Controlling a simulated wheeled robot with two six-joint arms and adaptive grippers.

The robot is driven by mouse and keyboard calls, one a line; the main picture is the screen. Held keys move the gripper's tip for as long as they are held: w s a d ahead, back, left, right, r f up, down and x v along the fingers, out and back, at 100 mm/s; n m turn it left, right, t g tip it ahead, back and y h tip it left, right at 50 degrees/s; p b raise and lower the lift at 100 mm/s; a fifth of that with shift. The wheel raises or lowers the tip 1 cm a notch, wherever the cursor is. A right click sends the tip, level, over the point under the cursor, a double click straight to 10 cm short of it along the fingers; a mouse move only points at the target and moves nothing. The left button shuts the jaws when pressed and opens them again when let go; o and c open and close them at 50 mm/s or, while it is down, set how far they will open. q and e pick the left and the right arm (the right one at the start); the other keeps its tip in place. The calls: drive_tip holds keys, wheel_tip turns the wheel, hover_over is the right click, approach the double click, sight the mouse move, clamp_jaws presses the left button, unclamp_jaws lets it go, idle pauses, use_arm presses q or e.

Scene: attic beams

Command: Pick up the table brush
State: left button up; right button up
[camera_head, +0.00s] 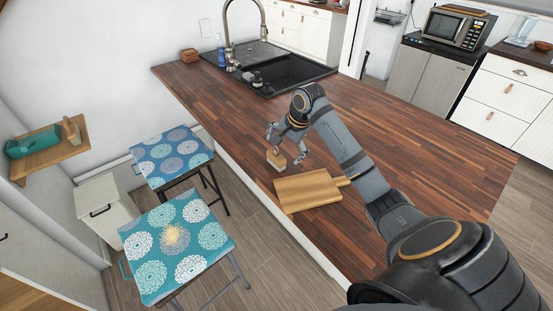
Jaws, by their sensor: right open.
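A small light wooden block-like thing, which looks like the table brush (276,160), is on the dark wood counter (400,130), just behind a cutting board. Its bristles are too small to make out. My right gripper (286,146) is open, just above and beside it, with its fingers pointing down toward the counter. I cannot tell whether a finger touches it. My left gripper is not in view.
A black sink (290,72) with a tall tap (230,50) is at the back. Two patterned stools (160,240) stand left of the counter. The counter's right part is clear.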

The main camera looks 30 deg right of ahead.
sight(279, 155)
drive_tip(key=shift+w+d+f+p, duration=0.1)
drive_tip(key=shift+w+f+p, duration=0.4)
drive_tip(key=shift+w+f, duration=0.25)
drive_tip(key=x, duration=0.2)
drive_tip(key=shift+w+f, duration=0.1)
drive_tip(key=shift+f, duration=0.25)
drive_tip(key=shift+d, duration=0.1)
drive_tip(key=shift+r, duration=0.1)
drive_tip(key=c, duration=1.3)
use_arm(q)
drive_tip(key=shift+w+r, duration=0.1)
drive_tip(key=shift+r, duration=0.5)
use_arm(e)
drive_tip(key=shift+c, duration=0.7)
drive_tip(key=shift+r, duration=0.1)
